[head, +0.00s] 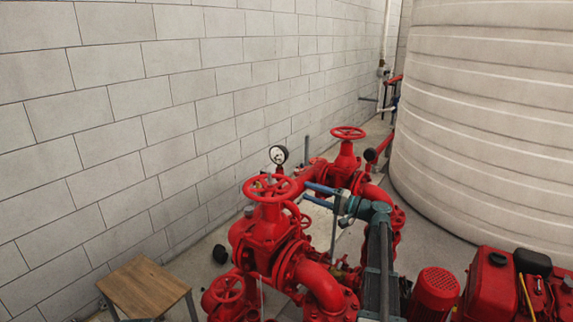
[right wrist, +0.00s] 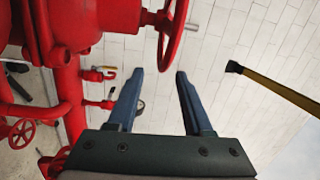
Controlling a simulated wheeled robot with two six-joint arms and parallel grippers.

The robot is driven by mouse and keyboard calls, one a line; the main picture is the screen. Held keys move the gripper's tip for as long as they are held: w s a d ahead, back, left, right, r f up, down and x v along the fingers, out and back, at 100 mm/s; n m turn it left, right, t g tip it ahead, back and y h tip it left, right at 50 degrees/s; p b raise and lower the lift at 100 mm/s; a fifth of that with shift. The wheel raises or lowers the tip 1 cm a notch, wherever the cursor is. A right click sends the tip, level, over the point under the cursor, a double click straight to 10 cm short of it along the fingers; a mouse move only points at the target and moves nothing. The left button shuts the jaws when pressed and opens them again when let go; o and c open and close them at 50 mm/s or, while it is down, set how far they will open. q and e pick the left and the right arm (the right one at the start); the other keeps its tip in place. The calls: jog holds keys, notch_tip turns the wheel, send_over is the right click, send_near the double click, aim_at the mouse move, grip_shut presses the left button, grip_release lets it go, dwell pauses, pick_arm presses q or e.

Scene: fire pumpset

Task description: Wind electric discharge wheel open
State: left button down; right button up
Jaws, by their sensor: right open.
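A red handwheel (head: 273,187) tops the nearer red valve in the head view. A second red handwheel (head: 347,132) tops a valve farther back. No label shows which one is the electric discharge wheel. My right gripper (head: 305,190) has its blue fingers pointing left, just right of the nearer wheel. In the right wrist view a red wheel (right wrist: 164,40) shows edge-on, its rim just beyond the open fingertips (right wrist: 160,72). Nothing is between the fingers; I cannot tell whether one touches the rim. My left gripper is not in view.
A pressure gauge (head: 278,155) stands behind the nearer wheel. A smaller red wheel (head: 228,289) sits low at the front. A wooden-topped stool (head: 145,285) stands by the block wall (head: 130,110). A large pale tank (head: 490,120) and red machinery (head: 490,285) bound the right side.

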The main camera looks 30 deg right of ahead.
aim_at(270, 189)
jog(key=s+r+h+p, duration=0.3)
jog(key=s+p, duration=0.1)
pick_arm(q)
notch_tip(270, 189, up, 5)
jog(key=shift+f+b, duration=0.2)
jog(key=shift+b, duration=0.35)
pick_arm(e)
jog(key=shift+m+h, duration=0.4)
jog(key=shift+h, duration=0.3)
jog(key=x, duration=1.3)
jog(key=shift+w+a+f, duration=0.15)
jog(key=shift+a+f, duration=0.2)
jog(key=shift+c, duration=0.3)
grip_shut()
